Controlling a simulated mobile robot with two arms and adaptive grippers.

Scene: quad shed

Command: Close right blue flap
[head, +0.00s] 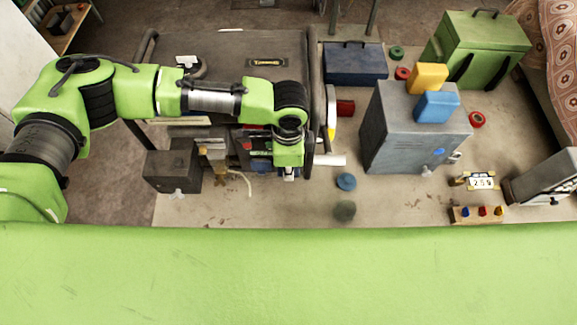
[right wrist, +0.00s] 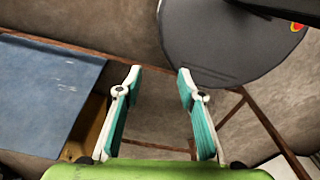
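No part is clearly recognizable as the right blue flap. A flat blue panel (right wrist: 45,95) lies at the left of the right wrist view, over a brown frame; I cannot tell whether it is the flap. My right gripper (right wrist: 160,78) is open and empty, its teal-padded fingers apart, to the right of that panel and not touching it. It is not in the head view. My left gripper (head: 289,173) points down beside the dark machine (head: 262,62) in the head view; its fingers are too small to read.
A dark round disc (right wrist: 225,40) is ahead in the right wrist view.

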